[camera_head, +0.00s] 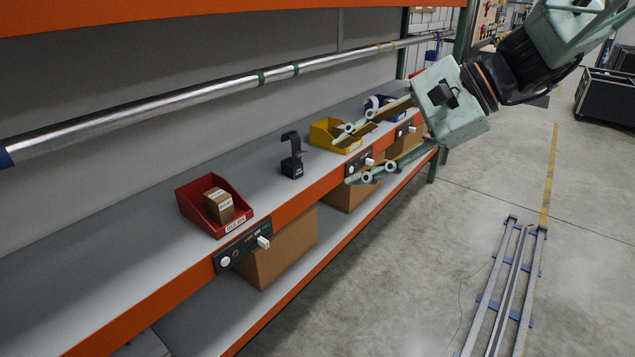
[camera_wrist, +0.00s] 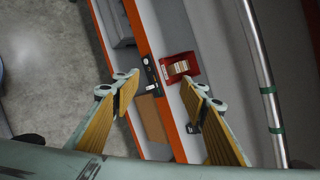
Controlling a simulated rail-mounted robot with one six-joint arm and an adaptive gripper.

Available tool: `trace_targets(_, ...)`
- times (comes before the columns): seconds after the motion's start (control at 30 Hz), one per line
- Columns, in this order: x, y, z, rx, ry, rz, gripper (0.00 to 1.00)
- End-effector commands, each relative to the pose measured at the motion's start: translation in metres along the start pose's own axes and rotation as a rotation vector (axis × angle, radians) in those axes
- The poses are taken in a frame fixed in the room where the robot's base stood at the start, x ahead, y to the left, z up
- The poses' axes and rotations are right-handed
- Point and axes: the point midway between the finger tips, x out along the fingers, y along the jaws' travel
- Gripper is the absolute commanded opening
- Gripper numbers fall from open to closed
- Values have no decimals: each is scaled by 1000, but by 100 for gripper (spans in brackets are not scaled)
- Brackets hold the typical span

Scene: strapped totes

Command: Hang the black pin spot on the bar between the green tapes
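The black pin spot (camera_head: 292,165) stands on the grey shelf with its hook-shaped clamp upward. A small dark part, probably of it, shows behind the right finger in the wrist view (camera_wrist: 193,128). The silver bar (camera_head: 180,101) runs above the shelf and carries two green tapes, a left one (camera_head: 261,76) and a right one (camera_head: 295,69), with bare bar between them. At least one green tape shows in the wrist view (camera_wrist: 277,130). My gripper (camera_head: 350,158) is open and empty, to the right of the pin spot and apart from it; its spread fingers also show in the wrist view (camera_wrist: 160,88).
A red bin (camera_head: 190,208) holding a small brown box (camera_head: 218,205) stands left of the pin spot. A yellow bin (camera_head: 322,134) and a blue bin stand to its right, near my gripper. Cardboard boxes (camera_head: 280,250) sit below.

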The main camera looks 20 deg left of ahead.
Motion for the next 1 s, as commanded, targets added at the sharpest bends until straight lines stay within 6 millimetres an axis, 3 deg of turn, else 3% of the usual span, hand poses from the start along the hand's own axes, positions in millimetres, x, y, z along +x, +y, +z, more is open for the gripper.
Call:
trace_targets(0.6, 91, -86, -77, 258, -153, -180, 40)
trace_targets(1.0, 152, -128, -137, 426, -240, -295, 40)
